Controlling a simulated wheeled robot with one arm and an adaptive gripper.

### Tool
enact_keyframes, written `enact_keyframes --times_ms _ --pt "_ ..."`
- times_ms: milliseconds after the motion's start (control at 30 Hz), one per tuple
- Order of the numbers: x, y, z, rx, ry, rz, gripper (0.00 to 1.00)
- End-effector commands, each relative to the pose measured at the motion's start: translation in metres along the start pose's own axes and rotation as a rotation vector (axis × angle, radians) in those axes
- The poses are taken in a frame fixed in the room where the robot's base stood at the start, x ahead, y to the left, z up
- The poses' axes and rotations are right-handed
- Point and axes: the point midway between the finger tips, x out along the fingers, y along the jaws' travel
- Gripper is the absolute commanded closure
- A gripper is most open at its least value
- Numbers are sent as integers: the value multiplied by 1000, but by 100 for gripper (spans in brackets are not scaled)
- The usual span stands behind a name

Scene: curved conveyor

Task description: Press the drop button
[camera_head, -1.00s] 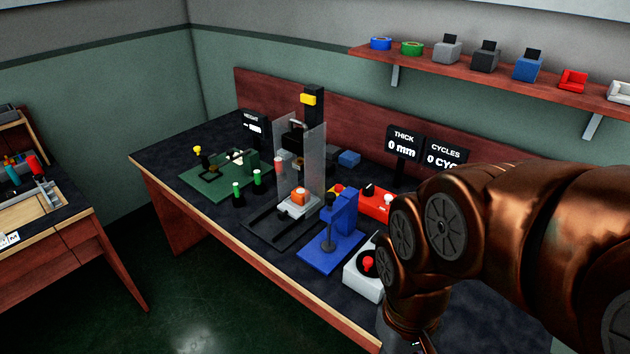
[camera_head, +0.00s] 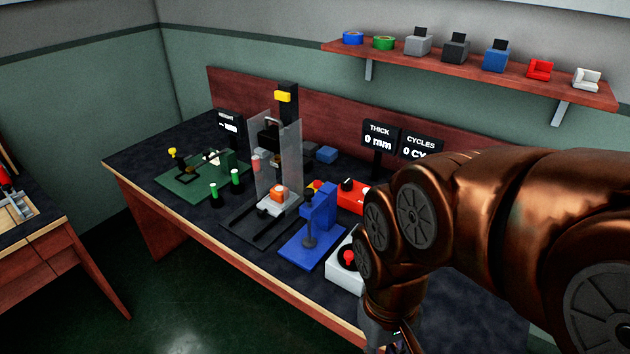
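A red round button (camera_head: 348,258) sits on a black disc on top of a white box (camera_head: 343,276) near the front edge of the workbench. No label shows on it, so I cannot tell if it is the drop button. A red box (camera_head: 352,197) with a dark knob stands behind it, partly hidden by my arm. A drop-test-like rig with clear panels (camera_head: 290,160) holds an orange block (camera_head: 278,195) on a pale base. My copper arm comes in from the right and bends down just right of the white box. My gripper's fingers are below the picture's edge.
A blue stand (camera_head: 312,240) is left of the white box. A green fixture (camera_head: 190,184) and two green-topped posts stand farther left. Displays reading THICK (camera_head: 380,136) and CYCLES (camera_head: 420,146) stand behind. A wall shelf (camera_head: 450,72) is above. Dark floor is clear in front.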

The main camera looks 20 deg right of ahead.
Motion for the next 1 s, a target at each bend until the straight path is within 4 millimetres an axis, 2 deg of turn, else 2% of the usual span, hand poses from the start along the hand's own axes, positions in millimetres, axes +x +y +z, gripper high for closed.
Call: enact_keyframes --times_ms 33,133,1000 --pt "0 0 0 0 0 0 91" --pt "0 0 0 0 0 0 100" --pt "0 0 0 0 0 0 100"
